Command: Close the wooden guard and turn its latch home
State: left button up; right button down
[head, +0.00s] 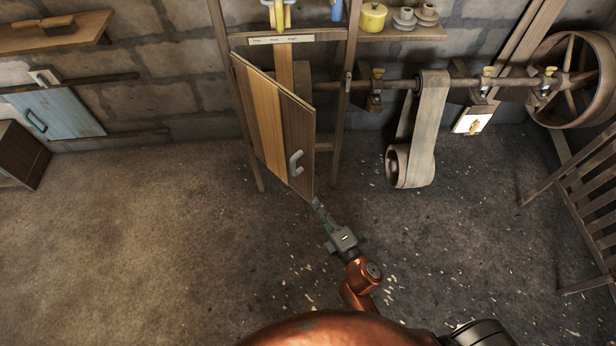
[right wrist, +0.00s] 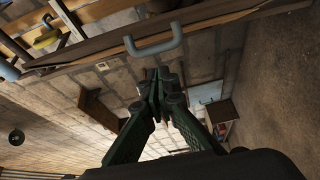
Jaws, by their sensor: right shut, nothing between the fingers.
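The wooden guard (head: 268,118) is a planked door on a wooden frame (head: 240,95). It stands ajar, hinged at its left side, with its free right edge swung out toward me. A grey handle (head: 296,163) is near that edge; it also shows in the right wrist view (right wrist: 153,47). A small light piece that looks like the latch (head: 348,84) is on the frame's right post; its turn is too small to tell. My right gripper (head: 317,203) is shut and empty, just below the guard's lower free corner. Its fingertips (right wrist: 164,76) point toward the handle, apparently apart from it. My left gripper is out of view.
A shaft (head: 455,84) with a hanging belt (head: 428,120) runs right of the frame to a large wheel (head: 575,75). A slatted rack (head: 590,205) stands at far right. A blue panel (head: 60,108) is at left. The floor (head: 170,240) in front is clear apart from shavings.

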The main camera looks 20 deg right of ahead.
aim_at(310, 174)
jog(key=w, duration=0.3)
jog(key=w+a+b, duration=0.1)
jog(key=w, duration=0.5)
jog(key=shift+w+a+r, duration=0.3)
jog(key=shift+w+a, duration=0.05)
jog(key=shift+a, duration=0.05)
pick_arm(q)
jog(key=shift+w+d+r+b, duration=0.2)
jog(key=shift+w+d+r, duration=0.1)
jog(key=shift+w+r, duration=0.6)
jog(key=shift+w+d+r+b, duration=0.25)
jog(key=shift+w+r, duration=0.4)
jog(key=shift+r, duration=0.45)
pick_arm(e)
jog(key=shift+w+d, duration=0.3)
jog(key=shift+d, duration=0.35)
jog(key=shift+w+d, duration=0.3)
jog(key=shift+d, duration=0.3)
jog(key=shift+w+d, duration=0.3)
jog(key=shift+d, duration=0.35)
